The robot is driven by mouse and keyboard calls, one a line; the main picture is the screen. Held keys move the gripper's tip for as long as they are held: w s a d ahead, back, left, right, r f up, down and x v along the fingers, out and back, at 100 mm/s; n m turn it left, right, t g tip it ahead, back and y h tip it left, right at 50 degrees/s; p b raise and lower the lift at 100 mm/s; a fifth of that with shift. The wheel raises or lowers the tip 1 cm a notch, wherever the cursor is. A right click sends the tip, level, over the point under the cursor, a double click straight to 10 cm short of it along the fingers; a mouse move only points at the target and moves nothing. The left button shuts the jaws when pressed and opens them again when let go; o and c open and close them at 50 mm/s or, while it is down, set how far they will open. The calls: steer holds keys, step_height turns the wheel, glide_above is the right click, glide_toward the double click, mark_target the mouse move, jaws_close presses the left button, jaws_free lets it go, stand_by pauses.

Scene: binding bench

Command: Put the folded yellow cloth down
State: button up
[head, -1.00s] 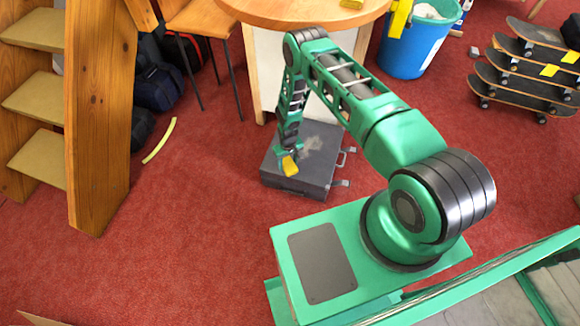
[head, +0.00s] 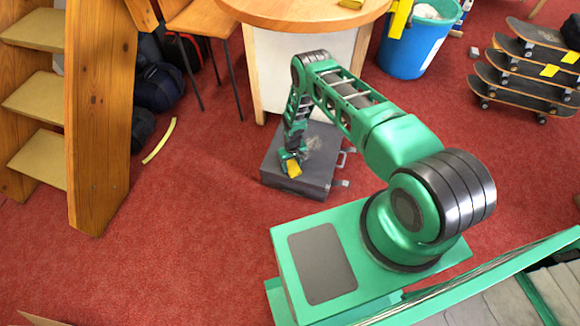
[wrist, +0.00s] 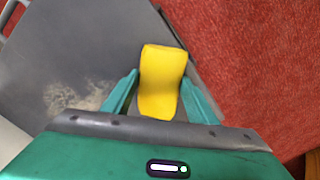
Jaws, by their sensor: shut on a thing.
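The folded yellow cloth (head: 293,170) is between the fingers of my gripper (head: 289,160), above or at the top of the dark grey case on the floor. In the wrist view the yellow cloth (wrist: 161,82) stands out beyond the two green fingertips of my gripper (wrist: 160,90), which is shut on it. Behind it lie the grey case top and, to the right, red carpet. I cannot tell whether the cloth touches the case.
The grey case (head: 322,182) lies flat on the red carpet, with a pale scuffed patch on its lid. A round wooden table (head: 290,12) stands behind it. A blue bin (head: 405,50) and stacked skateboards (head: 525,75) are to the right. Carpet left of the case is mostly clear.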

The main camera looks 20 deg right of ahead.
mark_target(292, 166)
steer(key=shift+f, duration=0.25)
steer(key=o, duration=1.1)
steer(key=shift+s, duration=0.1)
step_height(292, 166, up, 13)
steer(key=shift+f, duration=0.2)
